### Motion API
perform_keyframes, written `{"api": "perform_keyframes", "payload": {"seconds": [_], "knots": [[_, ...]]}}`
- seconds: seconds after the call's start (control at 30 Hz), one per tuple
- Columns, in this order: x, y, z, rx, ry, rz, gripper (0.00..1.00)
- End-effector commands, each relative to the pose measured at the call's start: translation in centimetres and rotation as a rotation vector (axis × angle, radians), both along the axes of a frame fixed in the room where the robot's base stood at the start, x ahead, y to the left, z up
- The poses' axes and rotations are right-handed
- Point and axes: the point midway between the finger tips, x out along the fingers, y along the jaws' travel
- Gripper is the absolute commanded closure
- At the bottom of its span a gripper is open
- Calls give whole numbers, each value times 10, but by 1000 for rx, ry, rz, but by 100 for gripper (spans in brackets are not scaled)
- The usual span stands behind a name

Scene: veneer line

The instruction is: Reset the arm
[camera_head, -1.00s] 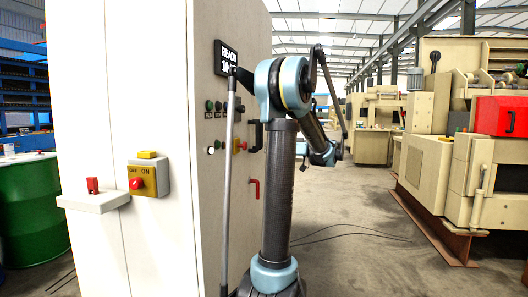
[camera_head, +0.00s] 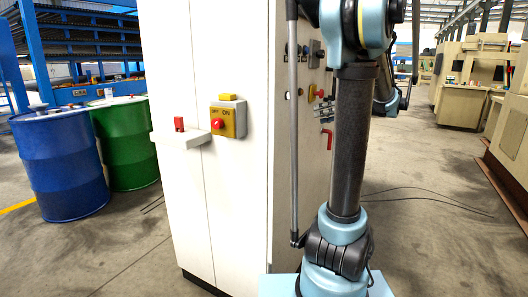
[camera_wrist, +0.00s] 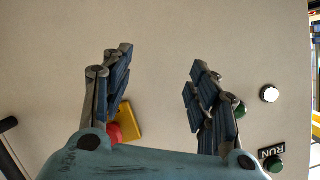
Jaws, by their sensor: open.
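My gripper (camera_wrist: 160,72) shows in the wrist view with its two dark blue padded fingers spread apart and nothing between them. It faces the pale panel (camera_wrist: 165,30) of a cabinet. A red knob on a yellow plate (camera_wrist: 128,122) is partly hidden behind the left finger. A green button (camera_wrist: 239,108) is partly hidden by the right finger. In the head view my arm stands bent beside the white cabinet (camera_head: 205,60), and the gripper itself is hidden behind the arm.
A yellow ON/OFF box (camera_head: 228,118) and a small shelf with a red switch (camera_head: 180,136) stick out from the cabinet front. A blue drum (camera_head: 60,165) and a green drum (camera_head: 125,145) stand at left. Cables (camera_head: 430,196) lie on the floor at right. Beige machines (camera_head: 470,85) stand beyond.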

Motion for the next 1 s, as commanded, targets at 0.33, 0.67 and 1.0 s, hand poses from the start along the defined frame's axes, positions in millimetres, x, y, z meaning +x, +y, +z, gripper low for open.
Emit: {"api": "perform_keyframes", "payload": {"seconds": [0.33,0.67,1.0], "knots": [[-83,81,-74,-209,360,-52,46],[-167,106,-147,-441,585,-174,46],[-248,90,-224,-702,690,-377,46]]}}
